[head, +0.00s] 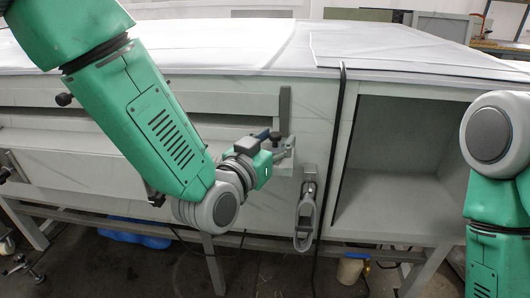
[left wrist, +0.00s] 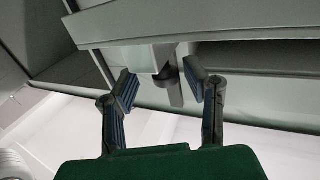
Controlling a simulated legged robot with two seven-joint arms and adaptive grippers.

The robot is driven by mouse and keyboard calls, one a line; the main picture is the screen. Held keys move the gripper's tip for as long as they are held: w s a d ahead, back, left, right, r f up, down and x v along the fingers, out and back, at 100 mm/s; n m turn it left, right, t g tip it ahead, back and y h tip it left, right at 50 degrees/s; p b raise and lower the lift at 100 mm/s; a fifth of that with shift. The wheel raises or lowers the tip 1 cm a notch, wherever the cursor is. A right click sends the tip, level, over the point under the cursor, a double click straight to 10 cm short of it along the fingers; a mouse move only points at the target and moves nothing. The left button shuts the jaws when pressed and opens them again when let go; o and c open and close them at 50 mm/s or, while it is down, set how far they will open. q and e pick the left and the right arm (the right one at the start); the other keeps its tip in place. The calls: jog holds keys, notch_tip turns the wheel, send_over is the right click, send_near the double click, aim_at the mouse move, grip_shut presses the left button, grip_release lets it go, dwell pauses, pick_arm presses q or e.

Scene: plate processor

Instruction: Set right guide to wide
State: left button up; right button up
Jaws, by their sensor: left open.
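The right guide (head: 285,108) is a grey upright bar at the right end of the slot in the machine's front. A dark knob (head: 275,137) sits near its lower part, close to my gripper. My left gripper (head: 287,150) is in front of the guide's lower end; its fingers are small and partly hidden in the head view. In the left wrist view the fingers (left wrist: 159,82) are spread, with a dark round knob (left wrist: 163,78) and a grey flat piece (left wrist: 175,92) showing between and beyond them. I cannot tell whether either finger touches the knob. My right gripper is out of view.
A grey looped handle (head: 305,215) hangs right of my left gripper. A black cable (head: 340,110) runs down the front beside an open, empty compartment (head: 385,205). Another grey guide (head: 12,166) shows at the far left. White sheets (head: 405,45) lie on top.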

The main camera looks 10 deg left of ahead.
pick_arm(q)
jog(key=v, duration=1)
jog(key=shift+s+d, duration=0.15)
jog(key=shift+s, duration=0.25)
jog(key=s+a+f+n+g+y+p, duration=0.15)
jog(key=s+a+f+g, duration=0.3)
jog(key=f, duration=0.65)
jog(key=s+a+f+n+g+y+p, duration=0.1)
jog(key=s+a+f+g+y, duration=0.3)
jog(key=f, duration=0.6)
jog(key=s+a+f+n+g+y+p, duration=0.1)
jog(key=s+a+f+g, duration=0.2)
jog(key=s+a+f, duration=0.2)
jog(key=s+a+f+n+g+y, duration=0.1)
jog(key=s+a+f+g, duration=0.3)
jog(key=s+a, duration=0.4)
jog(key=s+f, duration=0.1)
jog(key=s, duration=0.2)
jog(key=shift+s+f+p, duration=0.4)
